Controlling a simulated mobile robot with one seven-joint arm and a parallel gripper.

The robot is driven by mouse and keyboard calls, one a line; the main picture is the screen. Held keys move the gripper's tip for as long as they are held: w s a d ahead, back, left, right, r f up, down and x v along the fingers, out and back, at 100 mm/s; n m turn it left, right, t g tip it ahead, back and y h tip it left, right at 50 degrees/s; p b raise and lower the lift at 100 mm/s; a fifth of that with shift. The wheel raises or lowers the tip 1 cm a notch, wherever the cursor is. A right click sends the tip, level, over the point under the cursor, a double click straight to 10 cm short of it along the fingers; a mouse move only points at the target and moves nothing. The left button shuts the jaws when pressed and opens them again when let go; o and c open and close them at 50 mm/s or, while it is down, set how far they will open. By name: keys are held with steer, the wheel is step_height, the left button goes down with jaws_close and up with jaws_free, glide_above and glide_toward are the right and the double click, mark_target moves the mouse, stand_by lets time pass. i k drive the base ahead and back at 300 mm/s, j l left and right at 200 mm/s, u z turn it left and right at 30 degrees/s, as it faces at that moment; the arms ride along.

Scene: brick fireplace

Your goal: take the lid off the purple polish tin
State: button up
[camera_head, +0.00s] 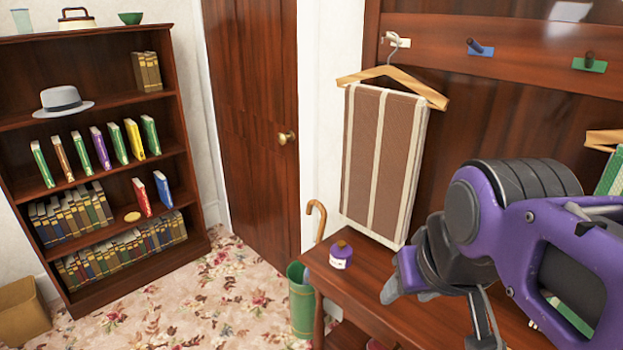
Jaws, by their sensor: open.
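A small purple container (341,256) with a pale label stands upright on the wooden bench (345,283), near its left end. It looks like the polish tin. Its top is purple with a darker spot in the middle, and I cannot make out the seam of a lid. My gripper (408,292) is to the right of the container and nearer to me, above the bench and apart from it. It is open, and I see nothing held in it. My purple and black arm hides much of the bench's right part.
A brown striped cloth on a hanger (384,160) hangs just behind the container. A green bin (301,305) and a cane (316,222) stand left of the bench. A bookcase (90,160) is at far left. Patterned floor (220,290) between is clear.

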mark_target(340, 250)
steer(key=i+j+z, duration=0.3)
steer(key=j, duration=0.3)
steer(key=i+j+z, duration=0.3)
steer(key=j, duration=0.4)
steer(key=i, duration=0.1)
